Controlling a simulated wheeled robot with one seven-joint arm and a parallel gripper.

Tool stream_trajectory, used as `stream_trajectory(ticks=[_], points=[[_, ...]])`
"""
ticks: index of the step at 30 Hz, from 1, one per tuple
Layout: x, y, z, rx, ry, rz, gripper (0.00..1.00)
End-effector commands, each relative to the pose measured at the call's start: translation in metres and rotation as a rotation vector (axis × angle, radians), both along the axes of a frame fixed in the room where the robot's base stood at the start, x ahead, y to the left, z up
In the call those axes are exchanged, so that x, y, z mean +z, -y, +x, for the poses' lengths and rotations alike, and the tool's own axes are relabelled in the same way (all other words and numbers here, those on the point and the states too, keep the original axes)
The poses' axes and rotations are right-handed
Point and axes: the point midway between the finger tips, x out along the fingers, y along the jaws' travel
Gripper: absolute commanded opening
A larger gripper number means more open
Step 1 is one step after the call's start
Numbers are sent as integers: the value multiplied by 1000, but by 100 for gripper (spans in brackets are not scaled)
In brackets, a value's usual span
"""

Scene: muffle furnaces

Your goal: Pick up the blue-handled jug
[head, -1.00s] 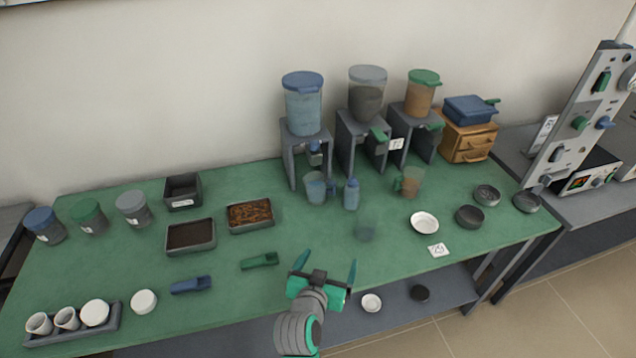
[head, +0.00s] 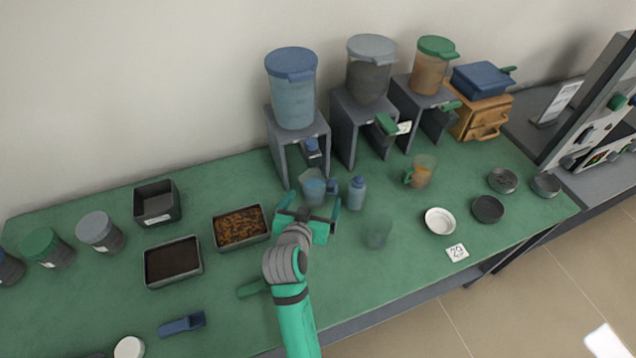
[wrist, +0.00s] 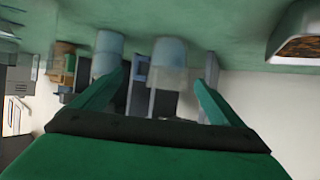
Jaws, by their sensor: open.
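The blue-handled jug (head: 312,184) is translucent, holds bluish contents and stands upright on the green table (head: 370,290) in front of the blue-lidded dispenser (head: 292,92). Its blue handle points right in the head view. My gripper (head: 313,206) is open and empty, just on the near side of the jug, with its fingers spread to either side. In the wrist view, which is upside down and blurred, the jug (wrist: 171,57) shows beyond and between the fingers (wrist: 160,85). I cannot tell whether a finger touches it.
A clear cup (head: 378,234) and a green-handled jug (head: 421,172) are further right. A tray of brown bits (head: 240,227) lies left of the gripper. Dispenser stands (head: 285,135) rise behind the jug.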

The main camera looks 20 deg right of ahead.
Motion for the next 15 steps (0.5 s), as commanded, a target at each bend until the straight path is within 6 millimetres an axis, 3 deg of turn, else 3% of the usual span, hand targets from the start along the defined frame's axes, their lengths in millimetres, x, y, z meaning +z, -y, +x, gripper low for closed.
stream_trajectory(ticks=[6,15], points=[[-14,14,24,1,0,2,92],[-22,26,41,2,0,1,92]])
